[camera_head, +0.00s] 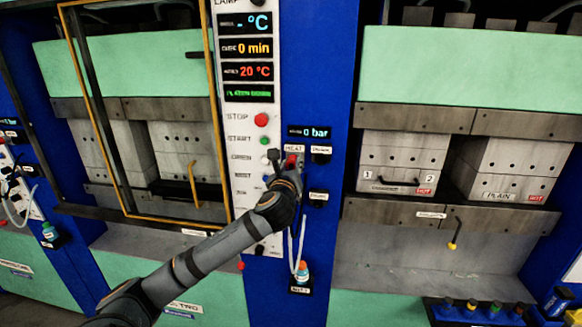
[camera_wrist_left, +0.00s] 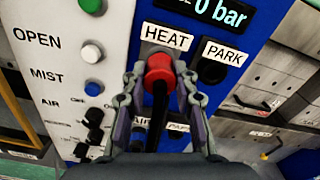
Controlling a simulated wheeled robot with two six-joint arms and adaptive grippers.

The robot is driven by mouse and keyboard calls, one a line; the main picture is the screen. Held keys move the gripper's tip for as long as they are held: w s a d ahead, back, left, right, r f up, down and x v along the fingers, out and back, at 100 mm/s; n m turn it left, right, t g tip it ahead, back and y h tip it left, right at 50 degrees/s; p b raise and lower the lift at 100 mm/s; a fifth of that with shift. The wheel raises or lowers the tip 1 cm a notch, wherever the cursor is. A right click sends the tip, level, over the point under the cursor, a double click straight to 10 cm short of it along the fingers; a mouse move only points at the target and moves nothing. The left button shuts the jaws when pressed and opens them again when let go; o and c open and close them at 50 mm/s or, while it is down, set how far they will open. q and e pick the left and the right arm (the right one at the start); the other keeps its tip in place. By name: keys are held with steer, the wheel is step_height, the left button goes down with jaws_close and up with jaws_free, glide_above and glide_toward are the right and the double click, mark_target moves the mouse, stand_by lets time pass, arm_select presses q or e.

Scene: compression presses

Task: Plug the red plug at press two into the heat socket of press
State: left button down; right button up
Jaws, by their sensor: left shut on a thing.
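The red plug (camera_wrist_left: 159,70) is between the fingers of my left gripper (camera_wrist_left: 158,80), its dark cable running back towards the wrist. In the head view the red plug (camera_head: 291,160) shows at the tip of my left gripper (camera_head: 287,166). The plug is directly below the HEAT label (camera_wrist_left: 167,38) on the blue panel and covers the heat socket. I cannot tell whether it is seated or just in front. My left gripper is shut on the plug. My right gripper is not in view.
The dark PARK socket (camera_wrist_left: 211,71) is just right of the plug. The white control panel (camera_head: 243,130) with its buttons and knobs is close on the left.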

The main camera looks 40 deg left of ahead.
arm_select(q)
steer(key=shift+w+a+r+p, duration=0.1)
steer(key=shift+w+a+p, duration=0.25)
steer(key=shift+w, duration=0.25)
steer(key=c, duration=1)
jaws_free()
steer(key=shift+w, duration=0.1)
steer(key=shift+o, duration=0.2)
steer(key=v, duration=0.7)
steer(key=shift+s, duration=0.25)
